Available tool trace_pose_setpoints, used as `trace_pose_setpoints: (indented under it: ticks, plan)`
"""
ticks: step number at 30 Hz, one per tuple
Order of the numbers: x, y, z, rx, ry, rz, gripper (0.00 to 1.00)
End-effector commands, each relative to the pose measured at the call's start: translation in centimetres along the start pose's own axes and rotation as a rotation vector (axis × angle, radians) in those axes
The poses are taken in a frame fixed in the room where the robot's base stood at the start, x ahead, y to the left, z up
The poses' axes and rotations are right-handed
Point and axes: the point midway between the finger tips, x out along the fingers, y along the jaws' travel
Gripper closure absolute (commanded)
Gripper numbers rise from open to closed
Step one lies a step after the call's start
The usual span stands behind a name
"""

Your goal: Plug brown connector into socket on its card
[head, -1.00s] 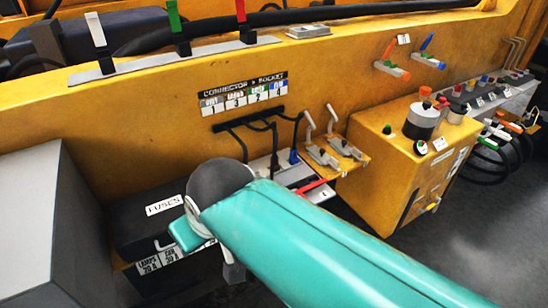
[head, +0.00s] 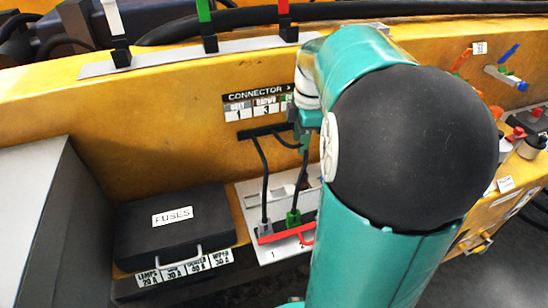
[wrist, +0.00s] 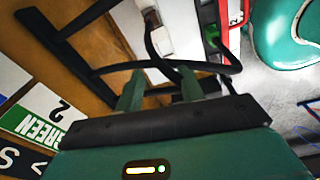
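The sign above the cable rail (head: 262,132) shows a brown label (head: 267,106) over the number 3. A grey connector (head: 264,228) stands at socket 1 and a green connector (head: 293,218) near socket 2. My gripper (head: 304,142) is in front of the wall below the sign, partly hidden by my arm. In the wrist view my gripper (wrist: 160,80) has its fingers apart, with dark cable close to the tips; whether it lies between them is unclear.
A black fuse box (head: 172,222) is left of the panel. A red bar with a handle (head: 279,236) crosses the panel's front, also seen in the wrist view (wrist: 235,50). Hanging cables (wrist: 90,45) crowd my fingers. Levers (head: 508,78) are on the wall at right.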

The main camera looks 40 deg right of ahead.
Motion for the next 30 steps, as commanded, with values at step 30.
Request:
trace_pose_setpoints:
  ticks: [30]
  plan:
    - [12.4,0.8,3.5,-0.169,0.041,-0.053,0.62]
